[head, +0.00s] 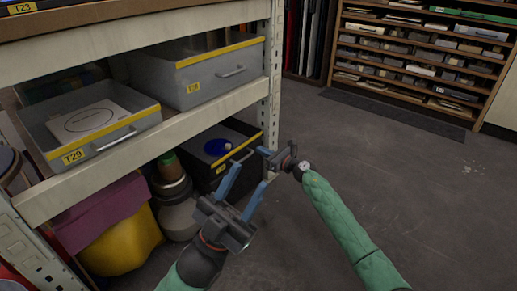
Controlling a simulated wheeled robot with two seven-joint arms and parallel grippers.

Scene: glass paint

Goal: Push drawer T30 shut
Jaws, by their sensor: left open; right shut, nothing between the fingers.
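A black drawer (211,178) on the lowest level of the rack stands out with its interior in view. It has a yellow front edge and a small label that I cannot read; which drawer is T30 I cannot tell. A round blue item lies inside it. My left gripper (249,176) is open in front of the black drawer, one finger overlapping its front in the view. My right gripper (265,152) is shut and empty near the right end of that front, by its handle; whether it touches is unclear.
Above, grey drawer T29 (56,137) sticks out with a white panel inside. Another grey drawer (225,83) is beside it. A rack post (272,75) stands right of the black drawer. Grey bottle and yellow container (130,240) are at lower left. Floor at right is clear.

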